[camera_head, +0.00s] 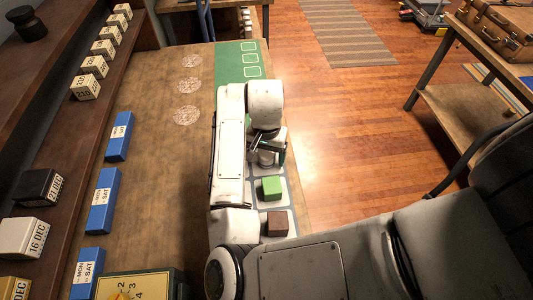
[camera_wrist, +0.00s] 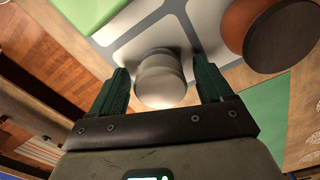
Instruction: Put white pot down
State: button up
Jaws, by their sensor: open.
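The white pot (camera_wrist: 160,80) is a small rounded pot. In the wrist view it stands between the two dark green fingers of my gripper (camera_wrist: 162,74), with a gap visible on each side. The fingers are open. The pot appears to rest on a grey mat with white squares (camera_wrist: 135,30); its base contact is partly hidden. In the head view the pot (camera_head: 266,157) shows below the gripper (camera_head: 268,146), partly covered by it, at the table's right edge.
A green block (camera_head: 271,188) and a brown block (camera_head: 277,223) sit on nearer mat squares. A round orange and dark brown object (camera_wrist: 283,37) is close on the right in the wrist view. A green mat (camera_head: 237,62) lies beyond. Blue calendar blocks (camera_head: 102,200) line the left.

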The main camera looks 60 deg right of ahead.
aim_at(267, 152)
notch_tip(267, 152, up, 12)
dwell(0.4)
